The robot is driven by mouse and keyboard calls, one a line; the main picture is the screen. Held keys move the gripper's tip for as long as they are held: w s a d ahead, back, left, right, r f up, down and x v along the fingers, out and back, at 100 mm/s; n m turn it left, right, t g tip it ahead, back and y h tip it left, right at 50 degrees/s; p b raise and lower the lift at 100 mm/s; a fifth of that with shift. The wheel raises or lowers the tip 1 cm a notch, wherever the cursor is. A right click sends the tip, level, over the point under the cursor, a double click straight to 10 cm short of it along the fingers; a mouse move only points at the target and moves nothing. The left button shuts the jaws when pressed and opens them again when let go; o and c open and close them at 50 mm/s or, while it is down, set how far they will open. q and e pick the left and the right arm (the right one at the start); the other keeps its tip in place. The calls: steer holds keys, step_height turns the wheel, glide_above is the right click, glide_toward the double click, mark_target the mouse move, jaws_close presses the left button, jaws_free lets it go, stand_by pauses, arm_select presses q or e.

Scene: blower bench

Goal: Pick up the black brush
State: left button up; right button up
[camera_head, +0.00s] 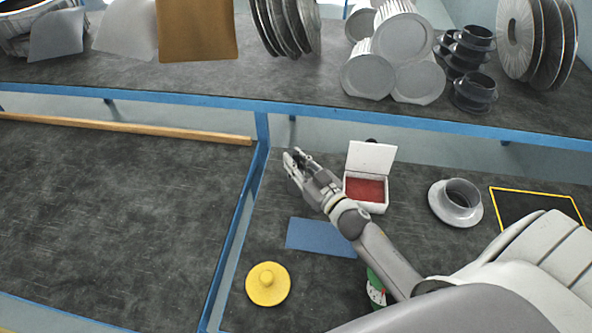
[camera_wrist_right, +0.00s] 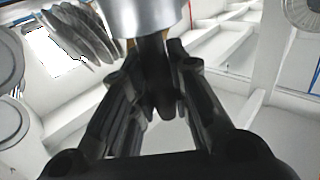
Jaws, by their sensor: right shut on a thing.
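My right gripper (camera_head: 298,161) is raised over the left part of the right-hand bench, left of a white box. In the right wrist view its two dark fingers (camera_wrist_right: 158,105) close on a dark piece (camera_wrist_right: 152,58) with a wide silver cylinder (camera_wrist_right: 148,16) at its far end. I take this held thing to be the black brush; the fingers hide much of it, and in the head view it is too small to make out. My left gripper is not in view.
The white open box (camera_head: 379,206) has a red inside. A blue mat (camera_head: 305,237), yellow knobbed disc (camera_head: 267,285), grey flanged ring (camera_head: 438,204) and yellow-edged black mat (camera_head: 540,203) lie around. A blue rail (camera_head: 232,232) divides the benches.

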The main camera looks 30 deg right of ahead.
step_height(320, 180, up, 9)
steer(key=shift+f+p, duration=0.15)
steer(key=shift+p, duration=0.65)
steer(key=shift+r, duration=0.7)
steer(key=shift+s, duration=0.1)
